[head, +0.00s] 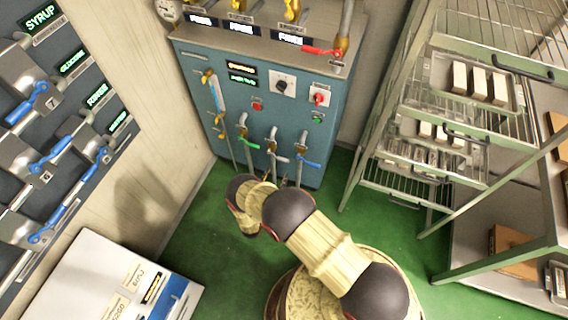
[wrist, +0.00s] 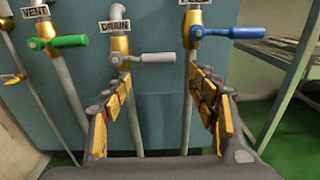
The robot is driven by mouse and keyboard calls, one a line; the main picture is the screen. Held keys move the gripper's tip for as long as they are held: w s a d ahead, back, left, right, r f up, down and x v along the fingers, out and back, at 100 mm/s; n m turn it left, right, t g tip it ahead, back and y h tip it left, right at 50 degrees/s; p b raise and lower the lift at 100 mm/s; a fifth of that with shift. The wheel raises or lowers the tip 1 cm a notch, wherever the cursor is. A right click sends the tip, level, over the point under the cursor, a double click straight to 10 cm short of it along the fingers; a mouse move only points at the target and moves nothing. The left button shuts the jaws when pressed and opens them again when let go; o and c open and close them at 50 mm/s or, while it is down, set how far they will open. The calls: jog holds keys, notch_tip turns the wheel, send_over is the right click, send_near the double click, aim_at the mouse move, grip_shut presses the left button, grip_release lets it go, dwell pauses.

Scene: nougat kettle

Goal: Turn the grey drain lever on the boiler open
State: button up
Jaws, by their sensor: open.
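The grey drain lever (wrist: 155,58) sticks out to the right, roughly level, from a brass valve on a vertical grey pipe, under a DRAIN label (wrist: 115,26) in the wrist view. In the head view the grey lever (head: 279,158) shows low on the boiler's blue front (head: 260,125). My gripper (wrist: 162,76) is open and empty in the wrist view. Its two padded fingers point at the boiler, one on each side of the lever's handle in the picture. The lever lies just past the fingertips; I cannot tell how big the gap is.
A green vent lever (wrist: 65,42) is left of the drain lever and a blue lever (wrist: 235,32) is close on its right. A red lever (head: 322,51) is on the boiler top. A wire rack (head: 405,150) stands to the right, a blue-levered panel (head: 60,130) to the left.

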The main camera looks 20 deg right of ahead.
jog(key=b+x, duration=0.1)
jog(key=x, duration=0.6)
jog(key=shift+w+r, duration=0.35)
jog(key=shift+w, duration=0.05)
jog(key=shift+d, duration=0.1)
jog(key=shift+c, duration=1.2)
grip_shut()
